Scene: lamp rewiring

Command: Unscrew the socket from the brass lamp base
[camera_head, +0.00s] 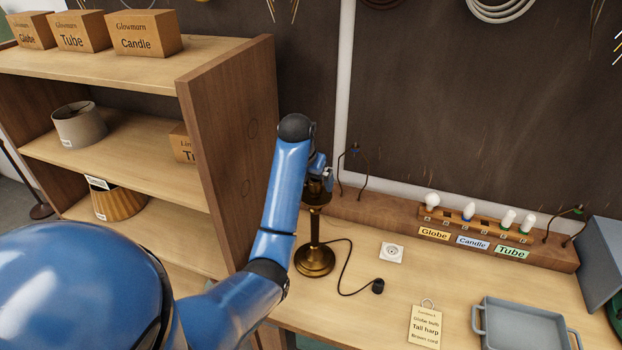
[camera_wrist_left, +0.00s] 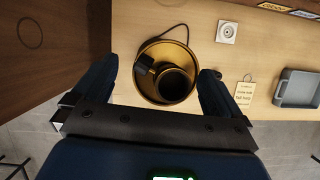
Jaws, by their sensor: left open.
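The brass lamp base (camera_head: 314,264) stands upright on the workbench, its stem rising to a wider top at my left gripper (camera_head: 322,177). From above, the left wrist view shows the lamp's round brass foot (camera_wrist_left: 160,102) with the dark, round socket (camera_wrist_left: 174,84) near its middle. My left gripper (camera_wrist_left: 158,72) is open, one finger on each side of the socket, with visible gaps and no contact seen. In the head view the arm and gripper hide part of the socket. My right gripper is in neither view.
A dark cord (camera_head: 347,270) runs from the lamp to a plug on the bench. A wall outlet plate (camera_head: 391,253), a tag (camera_head: 425,325) and a grey tray (camera_head: 522,325) lie to the right. A bulb rack (camera_head: 480,225) stands behind. A wooden shelf (camera_head: 228,130) rises close on the left.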

